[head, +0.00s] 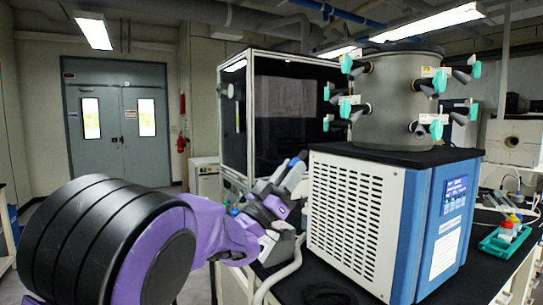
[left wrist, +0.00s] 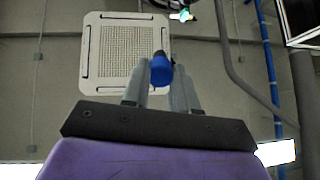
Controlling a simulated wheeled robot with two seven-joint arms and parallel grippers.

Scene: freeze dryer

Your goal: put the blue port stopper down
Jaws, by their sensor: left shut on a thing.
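My left gripper (head: 290,176) points upward in front of the freeze dryer's left side, above the bench. In the left wrist view its two grey fingers (left wrist: 160,85) are shut on the blue port stopper (left wrist: 161,70), seen against the ceiling. The freeze dryer (head: 345,222) is a white and blue box with a grey drum (head: 392,100) on top. Several black ports with teal valves (head: 437,130) stick out of the drum. My right gripper is not in view.
A pale hose (head: 283,274) runs down beside the dryer. A glass-fronted cabinet (head: 283,115) stands behind. A green tray (head: 503,243) with small coloured items lies right of the dryer. Small coloured items (head: 235,212) sit behind my left arm. Black bench top shows in front of the dryer.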

